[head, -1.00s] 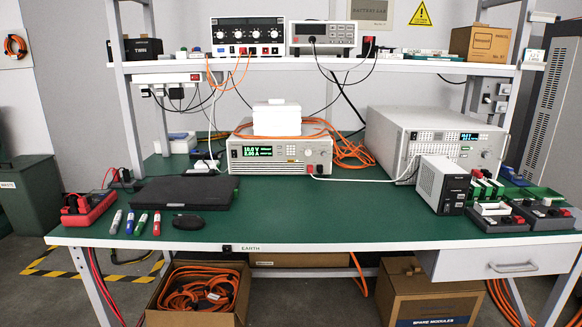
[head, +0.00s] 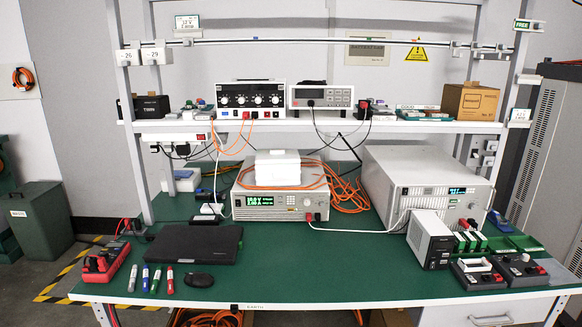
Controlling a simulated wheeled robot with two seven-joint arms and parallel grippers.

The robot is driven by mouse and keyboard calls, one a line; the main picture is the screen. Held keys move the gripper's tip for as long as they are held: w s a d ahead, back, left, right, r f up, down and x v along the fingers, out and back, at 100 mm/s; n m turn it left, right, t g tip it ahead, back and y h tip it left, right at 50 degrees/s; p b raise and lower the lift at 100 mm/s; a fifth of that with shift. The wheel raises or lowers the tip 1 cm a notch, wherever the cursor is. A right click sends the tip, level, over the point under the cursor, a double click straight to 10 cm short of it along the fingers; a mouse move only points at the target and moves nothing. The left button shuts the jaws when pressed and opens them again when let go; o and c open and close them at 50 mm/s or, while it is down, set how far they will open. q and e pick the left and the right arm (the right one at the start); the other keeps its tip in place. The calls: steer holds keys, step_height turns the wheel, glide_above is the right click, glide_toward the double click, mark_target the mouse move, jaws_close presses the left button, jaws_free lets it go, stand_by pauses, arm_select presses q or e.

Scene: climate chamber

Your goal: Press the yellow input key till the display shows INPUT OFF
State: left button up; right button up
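Two bench instruments with lit displays stand on the green bench top (head: 330,262). The centre one (head: 240,208) has a green display (head: 260,201) with two lines of digits, a voltage over a current. The larger right one (head: 425,183) has a small dark display (head: 457,190) with pale blue text too small to read. Small keys sit beside and below both displays. I cannot pick out the yellow input key for certain at this size. I cannot make out INPUT OFF on either display. Neither of my grippers shows.
A closed black laptop (head: 194,245), markers, a mouse (head: 199,280) and a red meter (head: 106,262) lie at the left. The front middle is clear.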

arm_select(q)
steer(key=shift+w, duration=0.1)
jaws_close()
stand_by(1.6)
